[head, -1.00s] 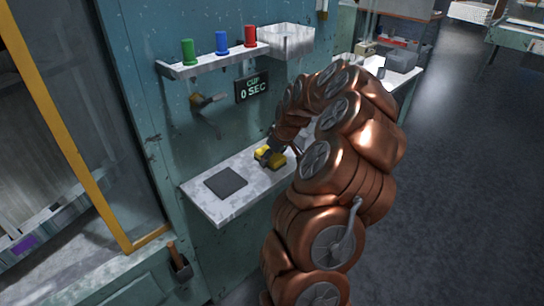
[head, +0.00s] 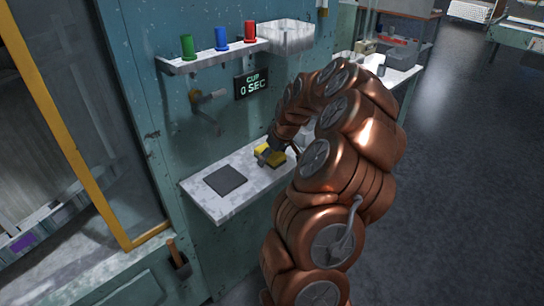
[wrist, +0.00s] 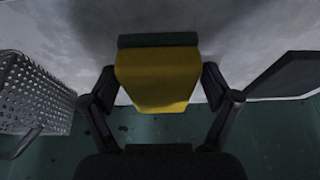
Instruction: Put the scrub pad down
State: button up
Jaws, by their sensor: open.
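The scrub pad (head: 272,153) is a yellow block with a dark green layer. It lies on the pale shelf (head: 215,207), to the right of a flat dark square (head: 226,180). In the wrist view the pad (wrist: 158,78) sits between the fingers of my gripper (wrist: 158,92). The fingers are open, one on each side of the pad, with what looks like a narrow gap at each side. In the head view my gripper (head: 268,157) is at the pad, and my arm hides part of the shelf's right end.
A perforated metal container (wrist: 35,92) is at the left of the wrist view, and the dark square (wrist: 290,75) is at its right. Above the shelf are a tap-like fitting (head: 207,103), a timer sign (head: 251,84), a white bin (head: 287,38) and a ledge with coloured pegs (head: 221,40).

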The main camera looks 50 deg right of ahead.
jog(key=shift+r+p, duration=0.45)
jog(key=shift+r, duration=0.05)
jog(key=shift+s+r+b, duration=0.15)
jog(key=shift+r+b, duration=0.15)
jog(key=shift+b, duration=0.1)
jog(key=b+v, duration=0.2)
jog(key=v, duration=0.9)
jog(key=shift+b, duration=0.35)
jog(key=s+a+r+n+g+y, duration=0.1)
jog(key=s+a+n+g, duration=0.2)
jog(key=a, duration=2.3)
jog(key=s+a+f+m+g, duration=0.1)
jog(key=s+a+f, duration=0.1)
jog(key=s, duration=0.5)
jog(key=s+a+f+m+g, duration=0.1)
jog(key=s+a+f, duration=0.1)
jog(key=s+a, duration=0.3)
jog(key=s+a+f+g+h, duration=0.1)
jog(key=s+a, duration=0.3)
jog(key=s, duration=0.6)
jog(key=shift+s+a+f+m, duration=0.15)
jog(key=shift+s+f+m, duration=0.2)
jog(key=shift+f, duration=0.4)
jog(key=shift+w, duration=0.1)
